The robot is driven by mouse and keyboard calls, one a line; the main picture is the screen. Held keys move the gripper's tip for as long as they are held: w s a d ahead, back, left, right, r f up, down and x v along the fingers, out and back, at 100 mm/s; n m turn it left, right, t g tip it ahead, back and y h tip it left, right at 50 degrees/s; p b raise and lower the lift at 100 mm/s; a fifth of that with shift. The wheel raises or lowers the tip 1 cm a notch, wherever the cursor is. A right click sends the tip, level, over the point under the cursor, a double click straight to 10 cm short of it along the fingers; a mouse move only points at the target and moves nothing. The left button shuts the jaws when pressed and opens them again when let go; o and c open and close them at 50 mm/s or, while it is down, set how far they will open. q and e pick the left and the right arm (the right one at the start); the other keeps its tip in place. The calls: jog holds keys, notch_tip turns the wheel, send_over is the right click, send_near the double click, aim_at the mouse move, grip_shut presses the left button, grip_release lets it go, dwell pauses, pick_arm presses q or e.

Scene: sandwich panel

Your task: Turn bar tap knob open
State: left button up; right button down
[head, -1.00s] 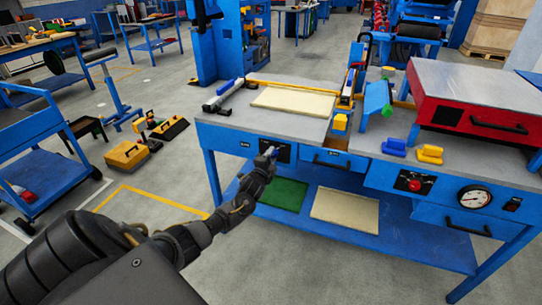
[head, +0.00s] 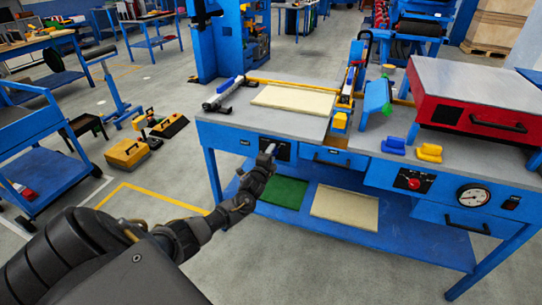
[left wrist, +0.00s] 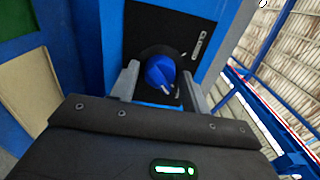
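The blue tap knob (left wrist: 160,74) sits on a round black base on a dark plate (left wrist: 160,28) in the left wrist view. My left gripper (left wrist: 159,82) has one finger on each side of the knob, with small gaps showing, so it looks open around it. In the head view my left gripper (head: 268,153) is at the dark plate (head: 283,150) on the bench's blue front, and hides the knob. My right gripper is in neither view.
The workbench top (head: 225,122) carries a cream panel (head: 293,100) and a red press box (head: 480,97). A red knob (head: 414,183), a gauge (head: 473,196) and drawers are on its front. The lower shelf (head: 420,240) holds a green sheet (head: 284,192).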

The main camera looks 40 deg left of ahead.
pick_arm(q)
jog(key=shift+o, duration=0.9)
jog(key=v, duration=1)
jog(key=shift+s, duration=0.35)
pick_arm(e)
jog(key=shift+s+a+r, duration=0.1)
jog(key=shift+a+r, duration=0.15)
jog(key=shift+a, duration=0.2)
pick_arm(q)
jog(key=shift+d, duration=0.15)
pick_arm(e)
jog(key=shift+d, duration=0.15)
